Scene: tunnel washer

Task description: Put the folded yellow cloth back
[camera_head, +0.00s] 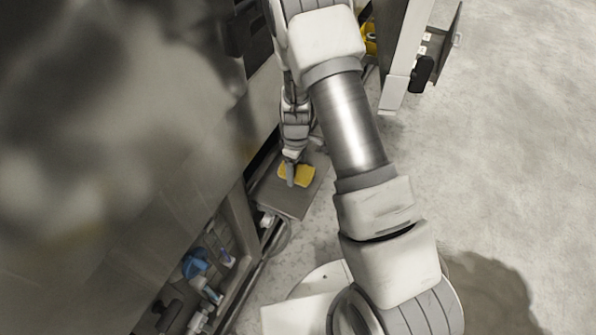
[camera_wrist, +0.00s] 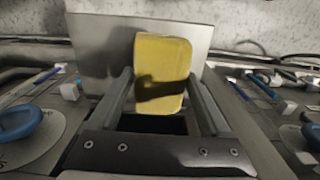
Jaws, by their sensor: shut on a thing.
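The folded yellow cloth (camera_wrist: 163,62) is a flat, rounded block in the wrist view, between the two fingers of my gripper (camera_wrist: 163,85). A dark shadow band crosses its lower half. My gripper is shut on it. In the head view the yellow cloth (camera_head: 304,176) shows at the tip of my gripper (camera_head: 291,172), over a grey flat panel (camera_head: 285,207). My gripper hides part of the cloth there. I cannot tell whether the cloth touches the panel.
An open compartment at lower left holds a blue item (camera_head: 195,263) and several small things. A large blurred surface fills the left. The floor (camera_head: 520,150) at right is clear.

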